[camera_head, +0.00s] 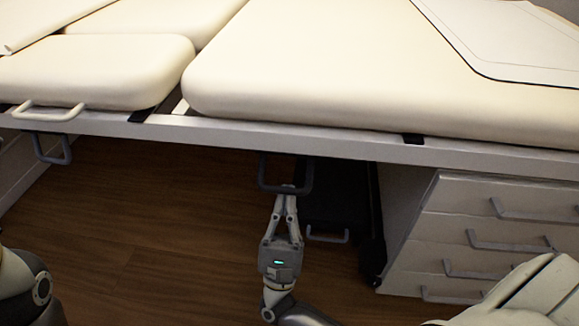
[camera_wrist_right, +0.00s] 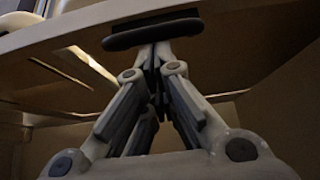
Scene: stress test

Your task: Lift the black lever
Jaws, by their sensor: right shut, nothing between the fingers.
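The black lever (camera_head: 263,172) is a dark U-shaped handle hanging below the front edge of the bed frame, near the middle of the head view. In the right wrist view the lever (camera_wrist_right: 152,34) is a dark rounded bar just beyond the fingertips. My right gripper (camera_head: 287,190) points up at the lever's lower bar from below. Its fingers (camera_wrist_right: 154,62) are closed together with nothing between them. The tips overlap the bar in the picture; I cannot tell whether they touch it. My left gripper is not in view.
A cream padded bed (camera_head: 350,70) on a white frame (camera_head: 230,133) spans the top. A grey handle (camera_head: 68,152) hangs at the left and a light one (camera_head: 48,115) sits above it. A drawer cabinet (camera_head: 480,200) stands at right. Wooden floor (camera_head: 140,220) is clear at left.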

